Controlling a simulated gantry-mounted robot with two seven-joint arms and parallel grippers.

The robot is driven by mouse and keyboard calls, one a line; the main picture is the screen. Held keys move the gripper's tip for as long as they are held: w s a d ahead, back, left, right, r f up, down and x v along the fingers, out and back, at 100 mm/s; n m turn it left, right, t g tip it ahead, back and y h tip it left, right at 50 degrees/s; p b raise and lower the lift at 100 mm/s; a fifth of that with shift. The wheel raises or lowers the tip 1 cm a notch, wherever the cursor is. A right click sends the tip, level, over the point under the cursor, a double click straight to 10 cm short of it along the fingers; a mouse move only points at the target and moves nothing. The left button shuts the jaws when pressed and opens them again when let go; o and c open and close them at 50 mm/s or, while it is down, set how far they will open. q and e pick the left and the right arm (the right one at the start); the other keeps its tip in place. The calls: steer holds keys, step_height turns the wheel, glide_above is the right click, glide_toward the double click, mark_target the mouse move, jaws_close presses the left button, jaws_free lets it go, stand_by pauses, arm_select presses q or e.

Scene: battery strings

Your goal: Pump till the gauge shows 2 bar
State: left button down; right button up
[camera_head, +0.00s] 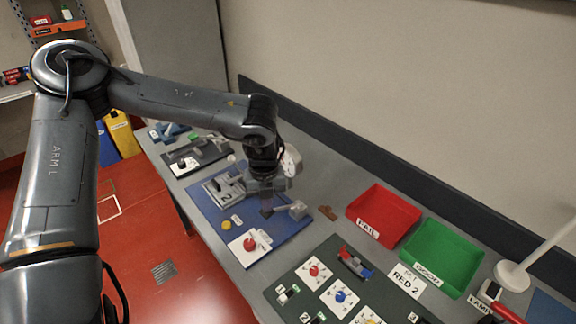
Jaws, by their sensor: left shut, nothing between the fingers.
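A blue board (205,206) lies on the grey bench. It carries a grey block marked 2 (226,190), a yellow button (226,225), a red knob on a white plate (250,244) and a small grey part with a lever (296,210). A white round face (292,161), possibly the gauge, shows partly behind my left wrist; its reading cannot be made out. My left gripper (267,210) points down over the board, between the marked block and the lever part. It is shut and empty. I cannot tell whether it touches anything. My right gripper is out of view.
A red FAIL bin (383,216) and a green bin (441,258) stand to the right. Another dark board (196,154) is farther back. A lamp base (512,275) stands right.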

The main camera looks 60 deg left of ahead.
mark_target(266, 215)
arm_select(q)
steer(key=shift+s+f+b, duration=0.15)
steer(key=shift+f+b, duration=0.75)
steer(key=shift+f, duration=0.4)
steer(key=shift+s+f+b, duration=0.1)
steer(key=shift+f+b, duration=0.8)
steer(key=shift+f, duration=0.4)
steer(key=shift+r, duration=0.1)
steer(key=shift+r+p, duration=0.35)
steer(key=shift+r, duration=0.05)
steer(key=shift+w+r+p, duration=0.2)
steer(key=shift+r+p, duration=0.8)
steer(key=shift+r, duration=0.5)
steer(key=shift+w+r+p, duration=0.15)
steer(key=shift+r+p, duration=0.9)
steer(key=shift+r, duration=0.45)
steer(key=shift+w+r+p, duration=0.2)
steer(key=shift+r+p, duration=0.8)
steer(key=shift+r, duration=0.5)
